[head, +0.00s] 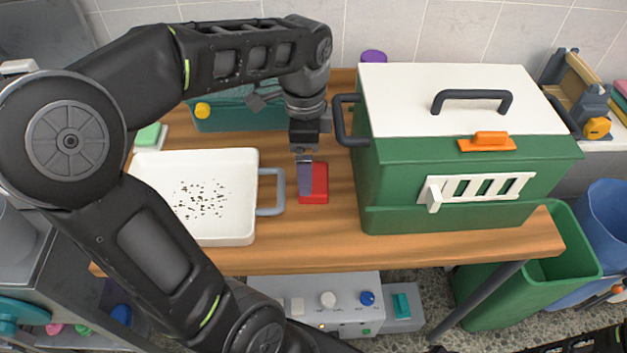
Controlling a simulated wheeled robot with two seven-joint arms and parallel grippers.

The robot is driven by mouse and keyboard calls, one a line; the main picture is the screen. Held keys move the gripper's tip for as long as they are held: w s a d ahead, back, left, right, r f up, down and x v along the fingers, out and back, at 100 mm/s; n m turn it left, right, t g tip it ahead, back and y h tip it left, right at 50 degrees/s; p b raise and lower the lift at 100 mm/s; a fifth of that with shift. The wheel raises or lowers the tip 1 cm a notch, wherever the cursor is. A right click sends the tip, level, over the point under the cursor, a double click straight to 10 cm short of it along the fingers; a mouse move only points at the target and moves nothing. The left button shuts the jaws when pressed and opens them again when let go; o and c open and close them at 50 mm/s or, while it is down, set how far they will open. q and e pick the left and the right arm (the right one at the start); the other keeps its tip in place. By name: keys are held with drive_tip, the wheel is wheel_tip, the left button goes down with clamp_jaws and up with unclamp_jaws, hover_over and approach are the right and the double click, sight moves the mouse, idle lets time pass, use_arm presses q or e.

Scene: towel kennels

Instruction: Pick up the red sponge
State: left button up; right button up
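The red sponge (319,186) lies on the wooden table, between the white tray and the green kennel box. My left gripper (305,178) points down at it from above. Its grey finger covers the sponge's upper left part. The fingers overlap in this view, so I cannot tell whether they are open or shut, or whether they touch the sponge. My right gripper is not in view.
A white tray (160,165) with dark specks and a grey handle stands close left of the sponge. The green kennel box (400,185) with a white lid (450,85) stands close right. A teal bin (240,118) with a yellow knob is behind. The table's front edge is bare.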

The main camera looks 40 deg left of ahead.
use_arm(q)
wheel_tip(320, 180, down, 5)
drive_tip(key=shift+f, duration=0.1)
drive_tip(key=shift+c, duration=0.3)
idle(0.4)
drive_tip(key=c, duration=1.1)
drive_tip(key=shift+w+r, duration=0.1)
drive_tip(key=shift+r, duration=0.1)
drive_tip(key=shift+c, duration=0.2)
wheel_tip(320, 180, up, 10)
drive_tip(key=shift+f, duration=0.15)
